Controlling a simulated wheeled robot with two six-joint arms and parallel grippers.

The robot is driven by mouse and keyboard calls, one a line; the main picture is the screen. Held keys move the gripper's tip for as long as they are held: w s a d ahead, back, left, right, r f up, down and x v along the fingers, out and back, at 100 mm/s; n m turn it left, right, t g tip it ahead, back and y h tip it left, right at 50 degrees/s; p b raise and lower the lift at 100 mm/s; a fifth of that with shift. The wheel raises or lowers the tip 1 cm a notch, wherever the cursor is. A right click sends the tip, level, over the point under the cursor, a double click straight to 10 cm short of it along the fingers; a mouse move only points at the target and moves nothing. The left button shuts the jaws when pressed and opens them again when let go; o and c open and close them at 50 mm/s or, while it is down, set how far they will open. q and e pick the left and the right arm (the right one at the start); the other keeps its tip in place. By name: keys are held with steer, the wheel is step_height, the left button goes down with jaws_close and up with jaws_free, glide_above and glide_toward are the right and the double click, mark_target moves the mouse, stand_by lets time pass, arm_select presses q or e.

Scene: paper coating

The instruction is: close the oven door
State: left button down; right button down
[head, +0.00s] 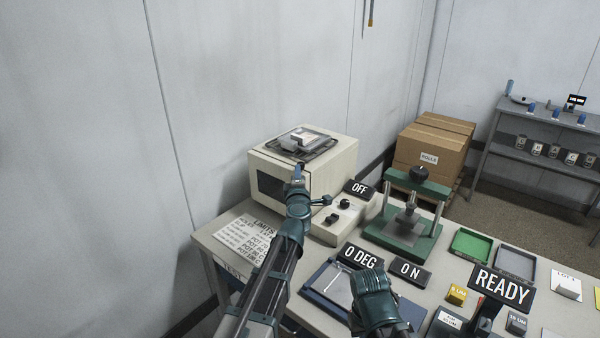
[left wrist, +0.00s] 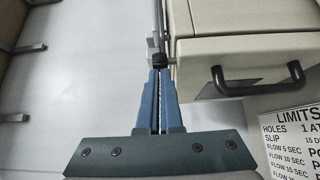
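The oven (head: 318,173) is a cream box at the back left of the table, with a dark window in its front (head: 271,188). From this angle its door looks flush or nearly flush; any small gap is hard to tell. In the left wrist view a black bar handle (left wrist: 235,80) stands out from the cream oven front (left wrist: 270,58). My left gripper (head: 298,172) is at the right part of the oven front; its blue fingers (left wrist: 159,72) look shut, beside the oven edge. Contact is unclear. My right gripper (head: 372,285) is low over the table, its fingers unclear.
A LIMITS sheet (head: 247,235) lies before the oven. An OFF sign (head: 360,188) and a control box (head: 338,220) are to its right. A green press (head: 408,225) stands farther right. A 0 DEG sign (head: 363,258) is near my right arm.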

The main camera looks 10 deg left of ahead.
arm_select(q)
steer(key=s+d, duration=0.6)
steer(key=d, duration=0.1)
steer(key=shift+d, duration=0.35)
